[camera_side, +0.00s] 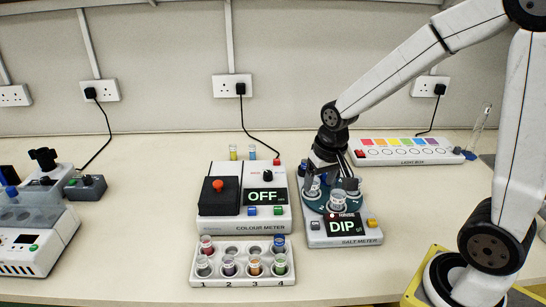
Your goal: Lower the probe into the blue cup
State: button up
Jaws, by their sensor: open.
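My gripper (327,180) is over the back of the salt meter (370,235), its jaws open, pointing down. The salt meter's screen reads "DIP". A dark teal round holder (313,202) on the meter carries several small clear cups, one of them (337,201) at the front. The arm and gripper cover part of this holder, and I cannot make out the probe clearly. A cup with blue in it (279,243) stands in the back row of the white numbered tray (240,281), left of and in front of the gripper, well apart from it.
The tray also holds several cups with red, purple, orange and green contents. The colour meter (245,228), reading "OFF", stands behind the tray. A light box (405,158) lies at the back right. A water meter (25,250) is at the far left. The bench between it and the tray is clear.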

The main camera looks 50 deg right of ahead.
jog(key=w+d+r+m, duration=0.3)
jog(key=d+m, duration=0.1)
jog(key=d, duration=0.2)
jog(key=w+d+r+m+g, duration=0.1)
jog(key=w+d+r+m, duration=0.1)
jog(key=d+r+m, duration=0.2)
jog(key=w+d+r+m+g, duration=0.1)
jog(key=w+d+r+m, duration=0.2)
jog(key=d, duration=0.5)
jog(key=shift+w+d+r+m, duration=0.1)
jog(key=shift+w+r+m, duration=0.2)
jog(key=shift+m, duration=0.35)
jog(key=shift+w+d+r+m, duration=0.1)
jog(key=shift+r+m, duration=0.25)
jog(key=shift+m, duration=0.3)
jog(key=shift+f, duration=3.9)
grip_shut()
